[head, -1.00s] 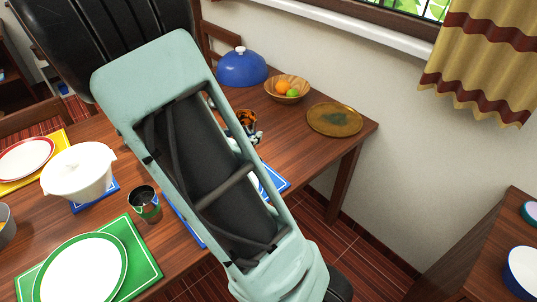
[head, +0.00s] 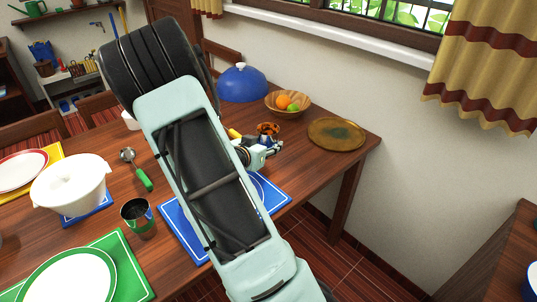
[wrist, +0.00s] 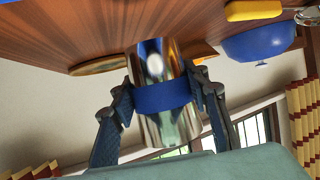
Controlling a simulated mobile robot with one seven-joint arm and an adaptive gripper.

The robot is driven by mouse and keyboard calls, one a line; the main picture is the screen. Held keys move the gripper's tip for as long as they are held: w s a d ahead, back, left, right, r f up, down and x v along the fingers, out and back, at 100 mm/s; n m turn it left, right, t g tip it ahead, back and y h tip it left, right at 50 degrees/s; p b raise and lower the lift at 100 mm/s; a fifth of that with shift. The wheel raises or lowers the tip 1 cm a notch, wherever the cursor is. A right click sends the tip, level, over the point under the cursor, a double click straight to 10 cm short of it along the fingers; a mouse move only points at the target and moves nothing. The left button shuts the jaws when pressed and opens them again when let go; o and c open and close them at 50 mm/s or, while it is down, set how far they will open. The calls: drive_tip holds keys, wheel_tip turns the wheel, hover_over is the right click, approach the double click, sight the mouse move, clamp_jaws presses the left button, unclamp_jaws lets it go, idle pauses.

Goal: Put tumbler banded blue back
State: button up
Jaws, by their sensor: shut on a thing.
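The blue-banded tumbler (wrist: 163,65) is shiny metal with a wide blue band (wrist: 162,97). It stands between the two fingers of my gripper (wrist: 160,100) in the wrist view, which are shut on it at the band. My arm hides much of the blue mat (head: 276,196). I cannot tell whether the tumbler's base touches the table.
A fruit bowl (head: 302,104), a bronze plate (head: 350,135) and a blue dome (head: 242,85) stand beyond my gripper. A green-banded tumbler (head: 138,216), white tureen (head: 70,185) and green-handled ladle (head: 143,178) are left of my arm. A yellow handle (head: 234,133) lies close by.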

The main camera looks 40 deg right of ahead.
drive_tip(key=shift+w+d+f+b, duration=0.15)
drive_tip(key=shift+f+b, duration=0.1)
drive_tip(key=shift+f, duration=0.75)
drive_tip(key=shift+d+f+b, duration=0.15)
drive_tip(key=shift+f+b, duration=0.1)
drive_tip(key=shift+f, duration=0.7)
drive_tip(key=shift+f, duration=0.2)
drive_tip(key=o, duration=1.2)
drive_tip(key=shift+o, duration=0.2)
drive_tip(key=shift+r, duration=0.1)
drive_tip(key=shift+r, duration=0.25)
drive_tip(key=p+v, duration=0.2)
drive_tip(key=v, duration=1)
drive_tip(key=shift+f, duration=0.2)
